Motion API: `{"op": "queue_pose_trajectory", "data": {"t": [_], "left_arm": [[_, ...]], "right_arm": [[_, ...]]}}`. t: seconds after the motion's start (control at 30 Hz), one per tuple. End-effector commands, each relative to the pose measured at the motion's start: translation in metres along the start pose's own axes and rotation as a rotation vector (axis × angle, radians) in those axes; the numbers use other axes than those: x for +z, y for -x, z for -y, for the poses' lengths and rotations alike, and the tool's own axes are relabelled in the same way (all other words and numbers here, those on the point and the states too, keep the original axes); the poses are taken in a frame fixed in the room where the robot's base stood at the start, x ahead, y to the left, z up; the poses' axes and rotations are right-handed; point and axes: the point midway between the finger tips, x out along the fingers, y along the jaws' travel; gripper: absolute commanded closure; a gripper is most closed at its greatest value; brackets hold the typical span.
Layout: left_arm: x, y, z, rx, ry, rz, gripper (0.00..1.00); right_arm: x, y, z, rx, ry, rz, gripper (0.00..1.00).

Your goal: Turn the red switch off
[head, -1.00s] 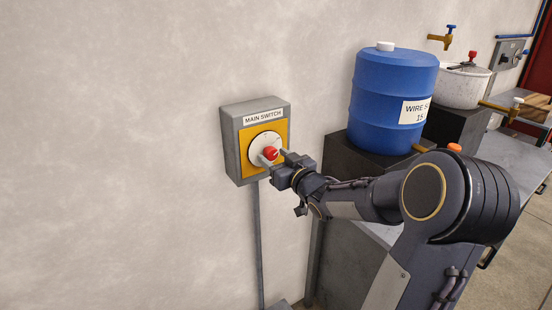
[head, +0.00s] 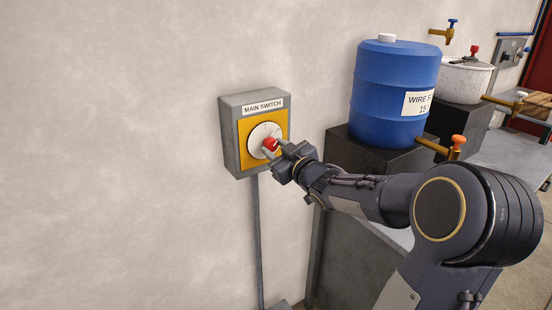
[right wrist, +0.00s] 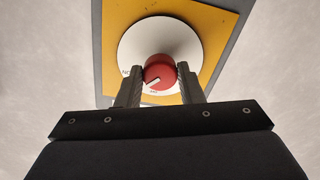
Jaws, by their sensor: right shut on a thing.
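The red switch (head: 270,145) is a round red knob on a white dial (head: 259,131). The dial sits on a yellow plate of a grey wall box labelled "MAIN SWITCH" (head: 230,135). In the right wrist view, the red knob (right wrist: 159,70) has a white pointer mark toward its lower left, with small, hard-to-read lettering on the dial around it. My right gripper (head: 274,147) is shut on the knob, one finger on each side; both fingers also show in the right wrist view (right wrist: 160,82). My left gripper is not in view.
A grey conduit (head: 257,240) runs down from the box. To the right, a blue barrel (head: 392,90) with an orange-handled tap (head: 457,146) stands on a dark block. A white pot (head: 465,85) and workbench lie beyond. The wall to the left is bare.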

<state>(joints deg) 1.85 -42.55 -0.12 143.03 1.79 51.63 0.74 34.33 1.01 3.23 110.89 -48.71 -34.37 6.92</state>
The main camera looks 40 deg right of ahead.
Motion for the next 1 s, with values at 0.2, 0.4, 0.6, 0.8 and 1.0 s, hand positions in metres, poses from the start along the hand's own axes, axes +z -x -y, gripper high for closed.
{"op": "queue_pose_trajectory", "data": {"t": [0.2,0.4,0.6,0.8,1.0], "left_arm": [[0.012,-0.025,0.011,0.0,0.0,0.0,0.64],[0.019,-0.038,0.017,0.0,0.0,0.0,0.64],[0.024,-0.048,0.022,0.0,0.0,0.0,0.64],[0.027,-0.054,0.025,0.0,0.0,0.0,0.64],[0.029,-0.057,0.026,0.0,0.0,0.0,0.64]], "right_arm": [[0.004,0.0,0.001,0.001,0.208,-0.004,0.89],[0.003,0.0,0.001,0.001,0.393,-0.003,0.89],[0.002,0.0,0.0,0.001,0.55,-0.002,0.89],[0.001,0.0,-0.001,0.0,0.665,0.0,0.89],[0.0,0.0,-0.001,0.001,0.732,0.0,0.89]]}}
